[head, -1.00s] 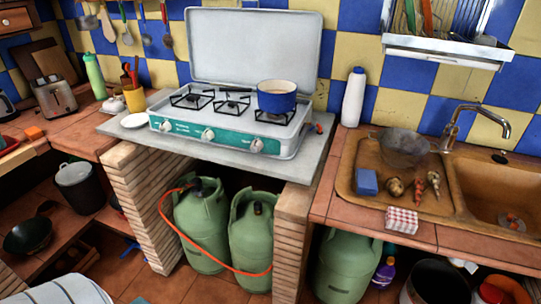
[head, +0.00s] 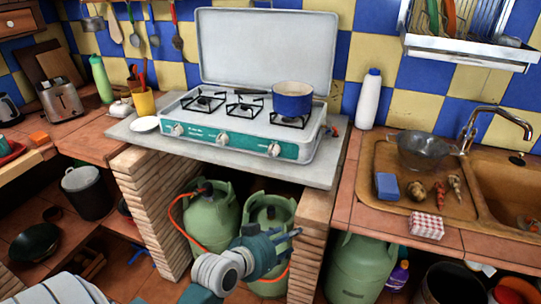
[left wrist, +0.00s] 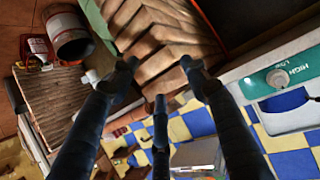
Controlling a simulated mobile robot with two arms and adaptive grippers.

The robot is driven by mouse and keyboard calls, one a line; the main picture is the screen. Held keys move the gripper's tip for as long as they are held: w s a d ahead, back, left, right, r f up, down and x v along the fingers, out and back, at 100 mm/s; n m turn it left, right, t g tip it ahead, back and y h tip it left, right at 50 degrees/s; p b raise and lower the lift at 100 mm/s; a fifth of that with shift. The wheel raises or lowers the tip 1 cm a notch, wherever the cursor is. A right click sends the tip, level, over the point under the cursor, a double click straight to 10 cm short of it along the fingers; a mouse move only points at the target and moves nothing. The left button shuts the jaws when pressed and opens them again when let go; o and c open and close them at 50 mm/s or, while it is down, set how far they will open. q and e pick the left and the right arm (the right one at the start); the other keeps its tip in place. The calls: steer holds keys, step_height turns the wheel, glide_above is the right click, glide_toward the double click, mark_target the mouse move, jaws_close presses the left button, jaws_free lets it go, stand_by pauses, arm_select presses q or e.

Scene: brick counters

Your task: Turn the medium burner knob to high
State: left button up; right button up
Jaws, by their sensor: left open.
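The white camping stove (head: 245,118) with a teal front panel (head: 197,133) stands on the grey slab. Its panel carries a left knob (head: 178,130), a middle knob (head: 222,139) and a right knob (head: 273,149); I cannot tell which is the medium burner's. In the left wrist view one white knob (left wrist: 277,79) shows at the right, beside the word HIGH. My left gripper (head: 294,234) is below the slab's front edge, in front of the gas bottles. In the left wrist view its fingers (left wrist: 160,75) are spread and empty, apart from the knob. My right gripper is not visible.
A blue pot (head: 292,99) sits on the stove's right burner. The grey slab (head: 325,175) overhangs brick pillars (head: 152,205). Green gas bottles (head: 213,215) with an orange hose stand underneath. A white bottle (head: 369,100) and the sink (head: 510,195) are at the right.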

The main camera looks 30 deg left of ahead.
arm_select(q)
steer(key=w+a+r+n+t+y, duration=0.2)
steer(key=w+a+r+t, duration=0.1)
steer(key=w+a+r, duration=0.35)
steer(key=n+t+y, duration=0.2)
steer(key=y, duration=0.1)
glide_toward(271, 154)
steer(key=x, duration=0.8)
steer(key=shift+w+a+f+p, duration=0.1)
steer(key=shift+w+f+p, duration=0.05)
steer(key=shift+p, duration=0.15)
steer(key=shift+x, duration=0.8)
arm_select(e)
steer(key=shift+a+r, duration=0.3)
arm_select(q)
steer(key=shift+c, duration=0.5)
steer(key=c, duration=1)
